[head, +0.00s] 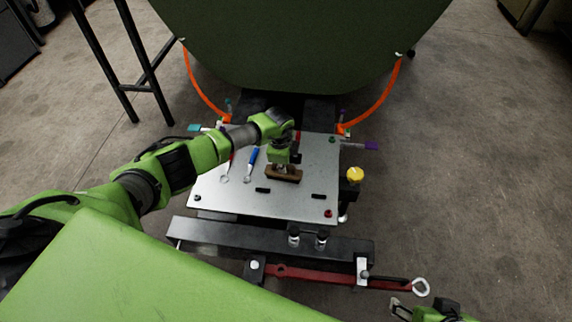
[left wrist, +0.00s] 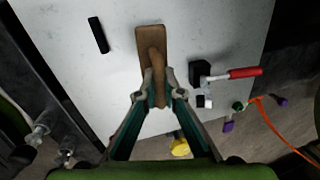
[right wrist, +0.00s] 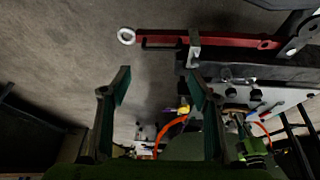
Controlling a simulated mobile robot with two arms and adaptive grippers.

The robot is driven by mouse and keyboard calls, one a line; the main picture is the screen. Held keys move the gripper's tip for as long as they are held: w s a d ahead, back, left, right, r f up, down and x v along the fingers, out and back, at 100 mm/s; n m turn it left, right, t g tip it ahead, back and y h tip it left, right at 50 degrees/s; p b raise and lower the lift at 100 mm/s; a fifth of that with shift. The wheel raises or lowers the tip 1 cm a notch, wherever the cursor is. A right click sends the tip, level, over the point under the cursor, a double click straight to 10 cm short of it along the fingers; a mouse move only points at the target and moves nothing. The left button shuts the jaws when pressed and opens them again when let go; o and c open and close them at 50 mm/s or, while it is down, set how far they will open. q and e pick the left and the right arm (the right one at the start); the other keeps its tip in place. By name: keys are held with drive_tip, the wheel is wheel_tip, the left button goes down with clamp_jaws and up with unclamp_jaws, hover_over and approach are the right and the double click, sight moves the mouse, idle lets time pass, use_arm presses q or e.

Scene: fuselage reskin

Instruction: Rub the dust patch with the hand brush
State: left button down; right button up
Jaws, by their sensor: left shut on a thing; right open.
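The brown hand brush (head: 288,177) is on or just above the light metal plate (head: 230,201). I cannot tell whether it touches. In the left wrist view the brush (left wrist: 148,38) is seen from above with its raised handle toward my fingers. My left gripper (head: 283,162) is over the brush and shut on its handle, as the left wrist view (left wrist: 153,94) shows. My right gripper (right wrist: 160,84) is open and empty, off the plate at the lower right of the head view. I cannot make out a distinct dust patch; the brush and arm may cover it.
A blue-handled tool (head: 251,158) lies left of the brush on the plate, and small black pieces (head: 262,190) lie near it. A yellow knob (head: 355,175) stands at the plate's right edge. A red bar (head: 330,277) runs along the front. A large green body (head: 300,45) fills the back.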

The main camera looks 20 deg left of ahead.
sight(268, 168)
use_arm(q)
drive_tip(key=shift+s+a+f, duration=0.1)
drive_tip(key=shift+s+a, duration=0.1)
drive_tip(key=shift+a, duration=0.25)
drive_tip(key=shift+s+a+f, duration=0.1)
drive_tip(key=shift+s+a, duration=0.05)
drive_tip(key=shift+a, duration=0.25)
drive_tip(key=shift+s+a+r+p, duration=0.1)
drive_tip(key=shift+s+a+p, duration=0.15)
drive_tip(key=shift+a+p, duration=0.45)
drive_tip(key=shift+s+a+r+p, duration=0.1)
drive_tip(key=shift+s+a+p, duration=0.15)
drive_tip(key=shift+a, duration=0.8)
drive_tip(key=shift+f, duration=0.1)
use_arm(e)
drive_tip(key=s, duration=0.1)
drive_tip(key=s+g, duration=0.1)
drive_tip(key=s+r, duration=0.1)
drive_tip(key=shift+d, duration=0.4)
